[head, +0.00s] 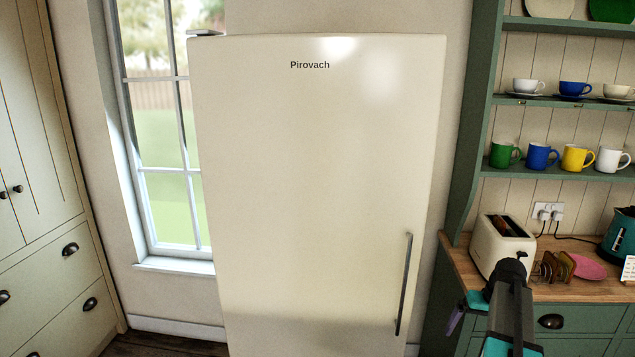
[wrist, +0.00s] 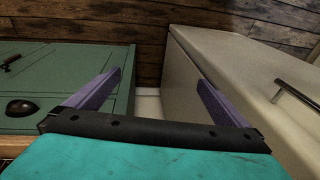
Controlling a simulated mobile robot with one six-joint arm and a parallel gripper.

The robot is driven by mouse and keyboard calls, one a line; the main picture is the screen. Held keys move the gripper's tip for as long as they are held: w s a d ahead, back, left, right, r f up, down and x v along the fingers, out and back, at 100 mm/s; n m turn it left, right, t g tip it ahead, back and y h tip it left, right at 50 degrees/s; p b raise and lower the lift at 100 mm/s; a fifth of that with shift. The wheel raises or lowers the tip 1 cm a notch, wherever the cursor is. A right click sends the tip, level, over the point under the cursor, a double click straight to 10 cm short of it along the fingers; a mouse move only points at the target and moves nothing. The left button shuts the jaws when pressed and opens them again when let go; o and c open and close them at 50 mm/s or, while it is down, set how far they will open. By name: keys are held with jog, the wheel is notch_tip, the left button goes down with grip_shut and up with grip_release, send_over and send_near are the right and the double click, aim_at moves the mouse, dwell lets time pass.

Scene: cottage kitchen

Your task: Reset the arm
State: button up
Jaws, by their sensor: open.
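My gripper (wrist: 155,97) is open and empty in the wrist view, with its two purple fingers spread wide apart. It points down at the gap between the green cabinet and the cream fridge. In the head view my gripper (head: 456,318) shows only in part at the lower right, in front of the counter. My dark arm link hides some of it. It is to the right of the fridge door and its handle, apart from the handle.
The tall cream fridge (head: 318,190) has a vertical handle (head: 404,285); its door looks shut. A toaster (head: 500,243), toast rack (head: 552,267) and teal kettle (head: 620,238) stand on the wooden counter (head: 590,291). Mugs fill a shelf above. Wooden floor (wrist: 90,28) shows beyond my gripper.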

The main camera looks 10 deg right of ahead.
jog(key=s+a+f+n+g+y+b, duration=0.1)
jog(key=s+a+f+g, duration=0.15)
jog(key=a+f, duration=1.05)
jog(key=s+a+f+n+g+b, duration=0.1)
jog(key=s+a+f, duration=0.3)
jog(key=a+f, duration=0.9)
jog(key=s+a+f+n+g+h+b, duration=0.1)
jog(key=s+a+f+g, duration=0.1)
jog(key=s+a+f, duration=0.6)
jog(key=s+a+f+n+g+b, duration=0.1)
jog(key=s+a+f+g, duration=0.1)
jog(key=s+a+f, duration=0.6)
jog(key=s+a, duration=0.1)
jog(key=s, duration=0.6)
jog(key=shift+a+h+b, duration=0.15)
jog(key=shift+h+b, duration=0.2)
jog(key=shift+h, duration=0.05)
jog(key=shift+g, duration=0.25)
